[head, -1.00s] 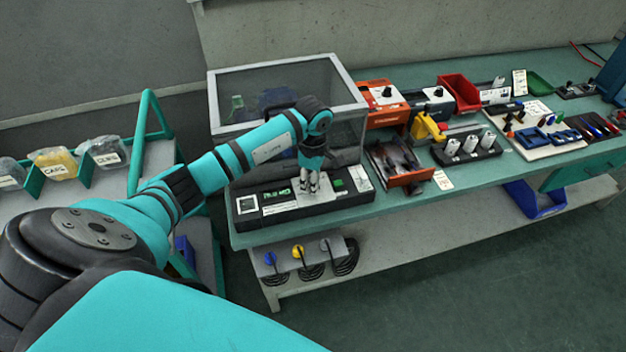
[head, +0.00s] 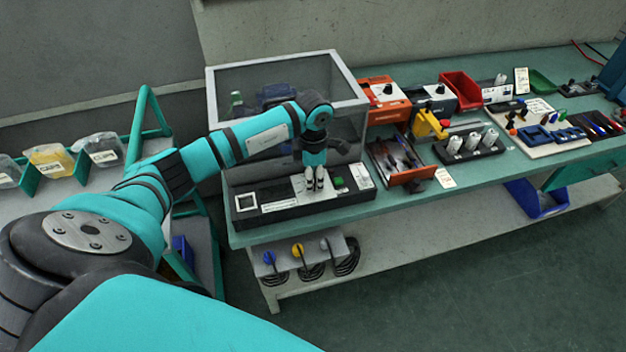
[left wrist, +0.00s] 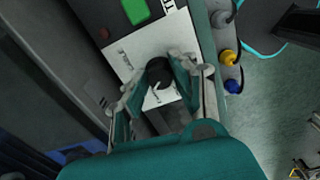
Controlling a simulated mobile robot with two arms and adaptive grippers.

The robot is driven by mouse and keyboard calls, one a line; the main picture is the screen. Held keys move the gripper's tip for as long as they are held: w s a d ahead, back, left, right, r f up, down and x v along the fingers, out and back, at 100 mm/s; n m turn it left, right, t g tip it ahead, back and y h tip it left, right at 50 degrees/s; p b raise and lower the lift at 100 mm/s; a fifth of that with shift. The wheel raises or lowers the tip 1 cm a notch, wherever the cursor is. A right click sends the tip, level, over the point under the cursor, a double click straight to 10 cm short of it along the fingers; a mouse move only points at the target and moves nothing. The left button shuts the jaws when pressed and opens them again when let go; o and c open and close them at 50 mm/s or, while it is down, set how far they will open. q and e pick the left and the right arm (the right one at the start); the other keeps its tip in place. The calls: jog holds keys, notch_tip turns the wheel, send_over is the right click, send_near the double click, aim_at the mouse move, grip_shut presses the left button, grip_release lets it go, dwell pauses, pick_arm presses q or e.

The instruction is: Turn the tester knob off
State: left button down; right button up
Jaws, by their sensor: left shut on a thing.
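The tester (head: 265,216) is a long black box with white label panels at the front left of the bench. Its display (head: 277,196) is dark. My left gripper (head: 315,184) points down over its middle panel. In the left wrist view the round black knob (left wrist: 159,72) sits on a white plate between my two fingers, and my left gripper (left wrist: 157,80) is shut on it. In the head view the fingers hide the knob. My right gripper is out of view.
A green button (head: 339,183) is beside the gripper on the tester. A clear-walled enclosure (head: 345,98) stands right behind. An open orange drawer (head: 410,177) is to the right. Blue, yellow and grey plugs (head: 297,250) hang below the bench edge.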

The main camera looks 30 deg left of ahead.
pick_arm(q)
jog(key=n+b, duration=0.1)
jog(key=n, duration=0.4)
jog(key=shift+n, duration=0.3)
jog(key=n+b, duration=0.1)
jog(key=n, duration=0.3)
jog(key=shift+n, duration=0.4)
jog(key=c, duration=1.1)
grip_release()
jog(key=shift+o, duration=0.2)
notch_tip(320, 180, up, 12)
